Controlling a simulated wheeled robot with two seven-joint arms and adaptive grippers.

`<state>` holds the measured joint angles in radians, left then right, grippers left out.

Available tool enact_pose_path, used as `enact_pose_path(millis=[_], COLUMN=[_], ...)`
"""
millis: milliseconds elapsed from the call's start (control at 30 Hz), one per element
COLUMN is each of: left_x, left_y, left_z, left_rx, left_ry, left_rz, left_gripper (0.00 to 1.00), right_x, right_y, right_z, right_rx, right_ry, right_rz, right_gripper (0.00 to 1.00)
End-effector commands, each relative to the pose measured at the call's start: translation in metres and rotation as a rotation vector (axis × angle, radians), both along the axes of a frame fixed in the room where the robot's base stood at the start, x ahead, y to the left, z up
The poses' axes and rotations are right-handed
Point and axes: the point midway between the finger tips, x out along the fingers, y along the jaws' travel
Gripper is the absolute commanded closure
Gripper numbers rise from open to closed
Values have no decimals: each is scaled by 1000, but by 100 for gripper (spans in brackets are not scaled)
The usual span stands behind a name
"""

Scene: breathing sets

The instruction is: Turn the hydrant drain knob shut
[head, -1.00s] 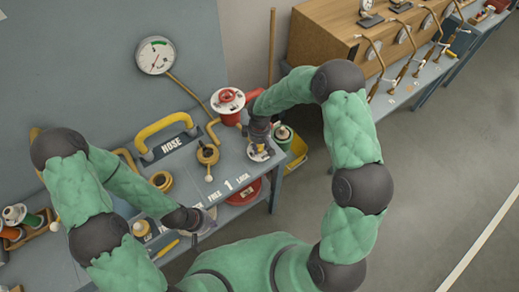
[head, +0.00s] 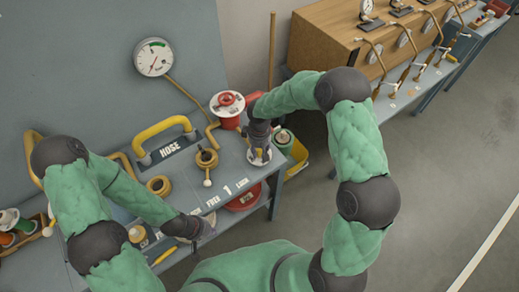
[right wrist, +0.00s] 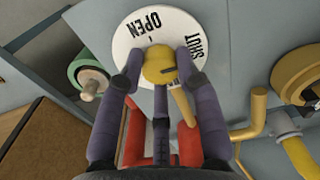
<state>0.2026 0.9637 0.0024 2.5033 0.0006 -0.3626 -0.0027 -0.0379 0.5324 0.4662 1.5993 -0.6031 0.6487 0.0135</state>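The yellow drain knob (right wrist: 158,64) sits at the centre of a white round dial (right wrist: 126,42) lettered OPEN at the upper left and SHUT at the right. A dark mark shows on the knob's right side. My right gripper (right wrist: 159,62) has its fingers around the knob, one close on each side; whether they press on it is unclear. In the head view my right gripper (head: 259,147) reaches down over the dial (head: 259,158) and hides the knob. My left gripper (head: 205,228) is over the bench's front edge; its fingers are hardly visible.
A red-and-white reel-like part (head: 228,103) stands behind the dial. A brass fitting (head: 206,159) and a yellow HOSE handle (head: 162,128) are to the left. A pressure gauge (head: 153,57) hangs on the wall. A yellow bin (head: 299,155) stands right of the bench.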

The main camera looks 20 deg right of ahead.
Motion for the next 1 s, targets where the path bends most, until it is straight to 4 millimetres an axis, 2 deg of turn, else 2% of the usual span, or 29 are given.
enact_pose_path(millis=[33, 67, 100, 400, 533, 667, 1000], left_x=[0, 0, 0, 0, 0, 0, 0], left_y=[0, 0, 0, 0, 0, 0, 0], left_z=[0, 0, 0, 0, 0, 0, 0], left_rx=[0, 0, 0, 0, 0, 0, 0], left_ry=[0, 0, 0, 0, 0, 0, 0], left_rz=[0, 0, 0, 0, 0, 0, 0], left_gripper=[100, 100, 100, 100, 100, 100, 100], right_x=[-1, -1, 0, 0, 1, 2, 1], right_y=[1, 1, 1, 0, 0, 0, 1], right_z=[-1, -1, -1, 0, 8, 27, 92], right_rx=[2, 2, 1, 1, 0, 1, 1], right_ry=[1, 1, 1, -1, -4, -5, -4], right_rz=[1, 1, 1, 1, 0, 0, 2], right_gripper=[54, 46, 42, 42, 42, 42, 42])
